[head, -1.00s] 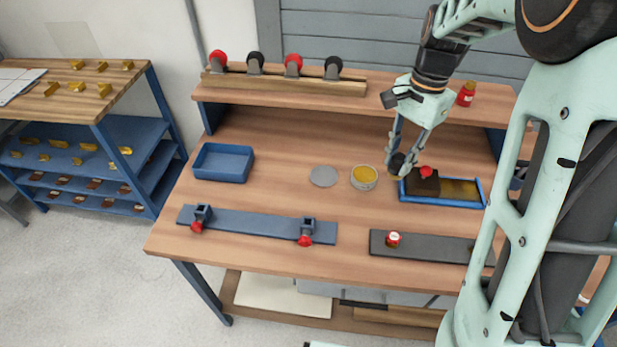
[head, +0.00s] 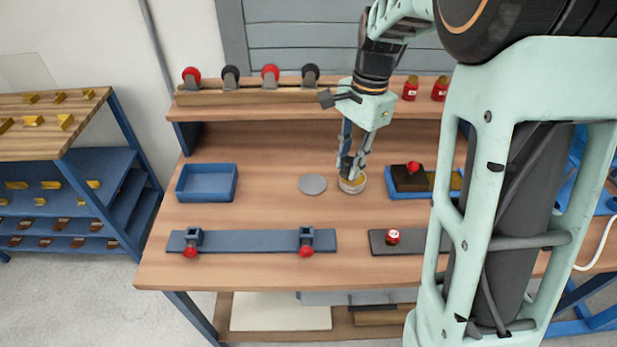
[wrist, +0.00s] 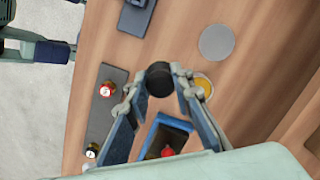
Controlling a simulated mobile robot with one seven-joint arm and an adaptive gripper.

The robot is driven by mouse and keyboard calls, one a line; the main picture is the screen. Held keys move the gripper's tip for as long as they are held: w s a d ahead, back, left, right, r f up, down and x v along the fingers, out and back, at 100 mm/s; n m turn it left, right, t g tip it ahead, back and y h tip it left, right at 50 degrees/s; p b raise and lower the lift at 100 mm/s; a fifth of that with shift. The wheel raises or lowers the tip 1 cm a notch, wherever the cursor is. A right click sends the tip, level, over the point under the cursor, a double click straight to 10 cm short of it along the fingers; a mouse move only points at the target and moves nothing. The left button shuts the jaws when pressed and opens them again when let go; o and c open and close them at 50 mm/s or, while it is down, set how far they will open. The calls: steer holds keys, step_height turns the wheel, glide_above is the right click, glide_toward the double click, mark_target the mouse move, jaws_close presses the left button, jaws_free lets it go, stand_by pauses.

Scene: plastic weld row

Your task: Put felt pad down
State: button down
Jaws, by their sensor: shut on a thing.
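My gripper (head: 352,178) is shut on a dark round piece, which I take to be the felt pad (wrist: 158,79). In the wrist view it sits between the two fingertips (wrist: 158,82). In the head view the fingers hide most of it. A round tin with yellow contents (head: 354,187) is right at the fingertips in the head view. In the wrist view the tin (wrist: 204,86) shows partly behind the right finger. Whether the pad touches the tin or the bench I cannot tell.
A grey disc (head: 312,184) lies left of the tin. A blue tray (head: 395,194) holding a dark block with a red knob is to the right. An empty blue bin (head: 206,166) stands at left. A blue clamp bar (head: 252,241) and a grey bar (head: 411,241) lie in front.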

steer(key=w+a+f, duration=0.2)
steer(key=w+f, duration=0.1)
steer(key=w+a+f, duration=0.5)
steer(key=w, duration=0.1)
steer(key=shift+w+a+f, duration=0.15)
steer(key=shift+w+f, duration=0.1)
steer(key=shift+f, duration=0.15)
steer(key=shift+w+a+f+p, duration=0.1)
steer(key=shift+f+p, duration=0.15)
steer(key=shift+p, duration=0.05)
steer(key=shift+f, duration=1.5)
steer(key=shift+f, duration=0.2)
steer(key=c, duration=1.7)
jaws_free()
